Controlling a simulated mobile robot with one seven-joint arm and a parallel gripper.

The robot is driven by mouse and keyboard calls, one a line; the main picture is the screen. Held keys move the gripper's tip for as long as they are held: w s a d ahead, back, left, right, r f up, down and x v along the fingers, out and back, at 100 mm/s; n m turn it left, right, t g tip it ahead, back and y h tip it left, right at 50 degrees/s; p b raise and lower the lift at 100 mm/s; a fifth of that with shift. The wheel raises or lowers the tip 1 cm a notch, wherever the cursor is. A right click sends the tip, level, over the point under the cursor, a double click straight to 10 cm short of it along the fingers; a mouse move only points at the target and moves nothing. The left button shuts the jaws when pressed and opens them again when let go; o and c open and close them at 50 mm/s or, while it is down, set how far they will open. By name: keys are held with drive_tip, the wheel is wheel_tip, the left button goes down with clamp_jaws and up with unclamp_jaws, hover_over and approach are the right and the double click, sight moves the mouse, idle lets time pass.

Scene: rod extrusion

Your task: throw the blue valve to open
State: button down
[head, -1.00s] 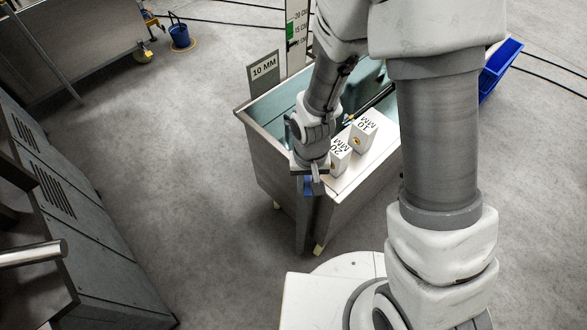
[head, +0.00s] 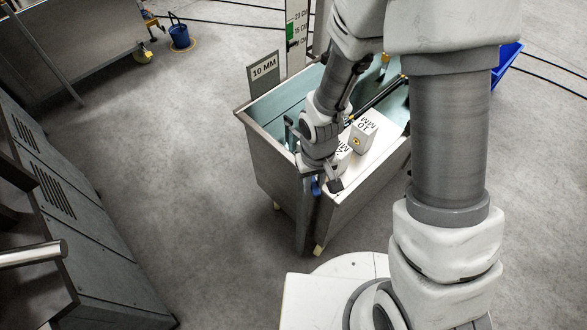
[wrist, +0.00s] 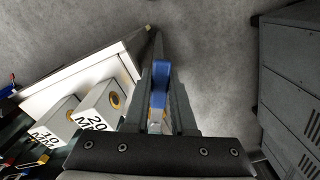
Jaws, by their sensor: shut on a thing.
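The blue valve (wrist: 160,84) shows as a blue handle between my gripper's fingers in the wrist view. My gripper (wrist: 160,92) is shut on it, one dark finger on each side. In the head view my gripper (head: 325,184) is at the near corner of the metal tank (head: 278,179), and a small bit of the blue valve (head: 316,187) shows beside its fingers. My wrist hides most of the handle there. The valve's body below the handle is mostly hidden in both views.
White blocks marked 10 MM (head: 364,136) and 20 MM (wrist: 101,104) stand on the tank's white ledge, close beside my gripper. A 10 MM sign (head: 264,70) stands at the tank's back left. A grey cabinet (head: 60,220) is at left. Floor between is clear.

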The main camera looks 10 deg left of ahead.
drive_tip(key=shift+w+d+n, duration=0.2)
drive_tip(key=shift+d+n, duration=0.2)
drive_tip(key=shift+n, duration=0.4)
drive_tip(key=shift+w+d+n+p, duration=0.35)
drive_tip(key=shift+d+n, duration=0.1)
drive_tip(key=shift+n, duration=0.55)
drive_tip(key=shift+w+d+n, duration=0.3)
drive_tip(key=shift+d+n, duration=0.05)
drive_tip(key=shift+n, duration=0.35)
drive_tip(key=c, duration=0.7)
unclamp_jaws()
drive_tip(key=shift+o, duration=0.2)
drive_tip(key=shift+a, duration=0.1)
wheel_tip(320, 180, up, 17)
drive_tip(key=p, duration=0.4)
drive_tip(key=shift+r, duration=0.2)
